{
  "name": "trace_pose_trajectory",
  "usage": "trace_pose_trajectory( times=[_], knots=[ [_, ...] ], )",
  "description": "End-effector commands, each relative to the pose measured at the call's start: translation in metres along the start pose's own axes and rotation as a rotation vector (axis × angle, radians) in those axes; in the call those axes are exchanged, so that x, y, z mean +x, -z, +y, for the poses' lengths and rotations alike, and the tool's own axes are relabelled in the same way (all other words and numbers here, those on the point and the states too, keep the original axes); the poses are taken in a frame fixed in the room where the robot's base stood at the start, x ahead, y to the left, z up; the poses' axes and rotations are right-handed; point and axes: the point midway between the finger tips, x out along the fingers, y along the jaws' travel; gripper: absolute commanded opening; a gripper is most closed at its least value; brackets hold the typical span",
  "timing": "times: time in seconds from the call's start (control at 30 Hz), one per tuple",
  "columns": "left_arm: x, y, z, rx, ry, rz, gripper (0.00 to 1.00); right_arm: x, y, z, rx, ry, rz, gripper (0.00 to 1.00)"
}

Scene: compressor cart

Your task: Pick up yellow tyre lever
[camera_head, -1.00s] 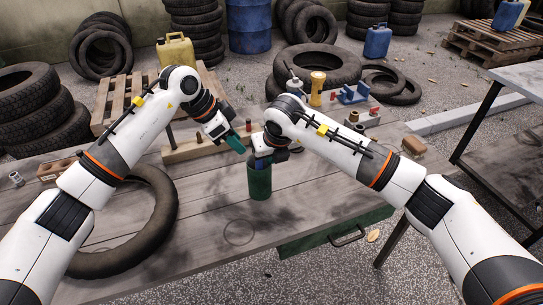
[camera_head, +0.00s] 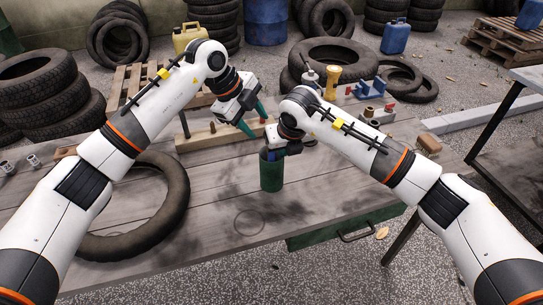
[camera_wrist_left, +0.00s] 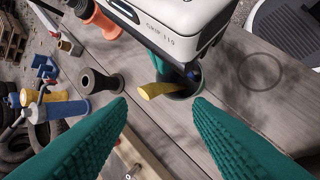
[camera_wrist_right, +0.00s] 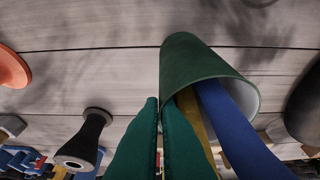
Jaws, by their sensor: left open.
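The yellow tyre lever (camera_wrist_left: 163,91) stands in a dark green cup (camera_head: 271,172) on the workbench; its end shows above the rim. It also shows in the right wrist view (camera_wrist_right: 190,108), beside a blue lever (camera_wrist_right: 232,125). In the head view my right gripper hides the levers. My left gripper (camera_head: 256,119) is open and empty, above the bench and up-left of the cup. In its own wrist view the lever's end appears beyond and between its fingertips, apart from them. My right gripper (camera_wrist_right: 160,100) is at the cup's rim, its fingers close together around the wall.
A bare tyre (camera_head: 170,205) lies on the bench at left. A wooden block (camera_head: 205,137) lies behind the cup. A yellow-topped item (camera_head: 332,80), a blue holder (camera_head: 370,90) and small parts stand at the back right. The bench front around the cup is clear.

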Motion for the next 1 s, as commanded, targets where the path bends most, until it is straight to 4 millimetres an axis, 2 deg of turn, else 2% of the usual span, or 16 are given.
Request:
trace_pose_trajectory(
  times=[0.53,1.0],
  knots=[
    [-0.018,-0.016,0.021,1.235,0.073,0.042,0.46,-0.001,0.001,0.0,0.0,0.0,0.001,0.0],
    [-0.029,-0.027,0.027,2.275,0.2,-0.057,0.46,-0.001,0.001,0.0,0.0,0.0,0.001,0.0]
  ],
)
